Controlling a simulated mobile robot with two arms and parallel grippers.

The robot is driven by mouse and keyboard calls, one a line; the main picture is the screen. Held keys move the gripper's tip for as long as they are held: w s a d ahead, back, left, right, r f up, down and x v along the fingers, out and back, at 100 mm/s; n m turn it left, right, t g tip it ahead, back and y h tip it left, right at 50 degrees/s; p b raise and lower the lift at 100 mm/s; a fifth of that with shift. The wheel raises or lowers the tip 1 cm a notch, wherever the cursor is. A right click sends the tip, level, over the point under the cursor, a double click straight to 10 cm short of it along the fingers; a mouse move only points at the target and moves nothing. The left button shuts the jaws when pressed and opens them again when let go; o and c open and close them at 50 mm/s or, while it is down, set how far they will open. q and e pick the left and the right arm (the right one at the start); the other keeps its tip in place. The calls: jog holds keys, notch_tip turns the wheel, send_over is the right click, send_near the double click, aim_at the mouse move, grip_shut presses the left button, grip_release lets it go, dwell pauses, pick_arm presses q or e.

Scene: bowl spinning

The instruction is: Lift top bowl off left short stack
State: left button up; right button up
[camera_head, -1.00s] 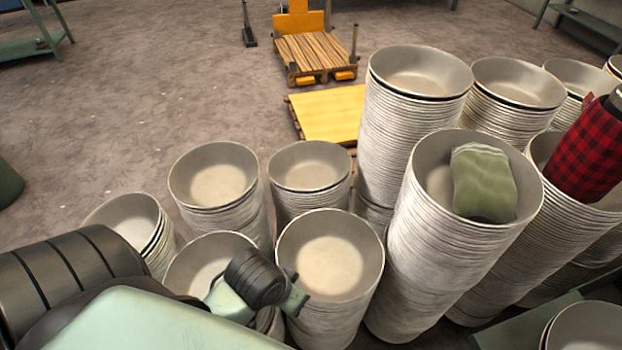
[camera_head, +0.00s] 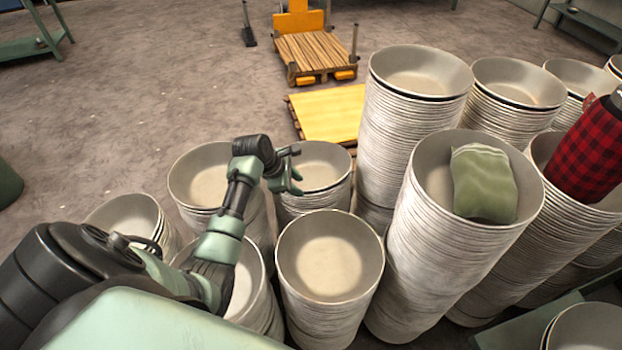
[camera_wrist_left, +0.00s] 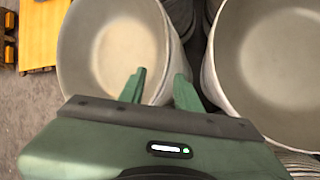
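A short stack of pale grey bowls stands at the back middle, and its top bowl (camera_head: 318,160) is partly behind my left gripper (camera_head: 290,170). In the left wrist view the gripper (camera_wrist_left: 160,80) is open. One finger appears over the inside of the nearest bowl (camera_wrist_left: 110,40) and the other outside its rim. I cannot tell whether either touches it. Another short stack with its top bowl (camera_head: 195,190) stands to the left, partly behind my left arm. My right gripper is not in view.
Another bowl stack (camera_head: 328,255) stands in front, and taller stacks (camera_head: 415,110) rise to the right. A green cloth (camera_head: 483,183) lies in one top bowl. A red checked object (camera_head: 590,150) stands farther right.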

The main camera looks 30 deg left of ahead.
aim_at(311, 191)
pick_arm(q)
jog(key=shift+w+f+n, duration=0.35)
jog(key=shift+w+n, duration=0.15)
jog(key=shift+w, duration=0.1)
jog(key=x, duration=0.2)
jog(key=d+b+x, duration=0.1)
jog(key=x, duration=0.2)
jog(key=shift+d+f, duration=0.1)
jog(key=shift+f, duration=0.1)
jog(key=shift+w+f, duration=0.35)
jog(key=shift+f, duration=0.1)
grip_shut()
jog(key=shift+s+d, duration=0.1)
jog(key=shift+s+d+f, duration=0.15)
dwell(0.3)
